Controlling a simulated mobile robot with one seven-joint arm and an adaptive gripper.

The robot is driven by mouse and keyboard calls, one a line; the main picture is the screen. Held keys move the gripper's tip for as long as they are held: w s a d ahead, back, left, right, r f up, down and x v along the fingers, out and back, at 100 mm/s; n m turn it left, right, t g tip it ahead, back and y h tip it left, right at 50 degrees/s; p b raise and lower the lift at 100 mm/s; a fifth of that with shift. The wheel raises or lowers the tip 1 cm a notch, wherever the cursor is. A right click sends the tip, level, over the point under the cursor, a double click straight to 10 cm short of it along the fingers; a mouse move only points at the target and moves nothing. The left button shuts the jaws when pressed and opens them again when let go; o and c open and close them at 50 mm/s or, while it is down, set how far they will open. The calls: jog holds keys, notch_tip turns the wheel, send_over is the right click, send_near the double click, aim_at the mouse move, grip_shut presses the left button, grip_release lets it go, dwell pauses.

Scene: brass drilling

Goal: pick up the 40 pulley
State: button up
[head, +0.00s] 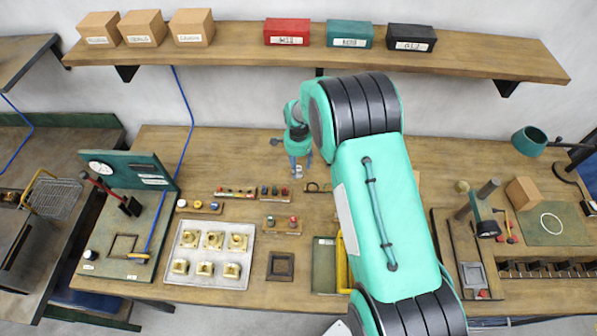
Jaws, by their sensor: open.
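My gripper (298,170) hangs pointing down over the back middle of the workbench (235,160), with its fingers apart. I see nothing between the fingers, though they are small here. I cannot make out for sure which thing is the 40 pulley; no number 40 is readable. A small holder with a dark ring (313,187) lies just in front and to the right of my gripper, partly hidden by my arm. My arm hides a wide strip of the bench.
A metal tray (210,275) with several brass parts lies front left. Small racks (235,194) with coloured pieces are left of my gripper. A shelf (240,42) with boxes runs along the wall behind. The back left bench is mostly clear.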

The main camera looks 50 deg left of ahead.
aim_at(299, 168)
jog(key=shift+w+f, duration=0.1)
jog(key=shift+f, duration=1.55)
jog(key=c, duration=1.3)
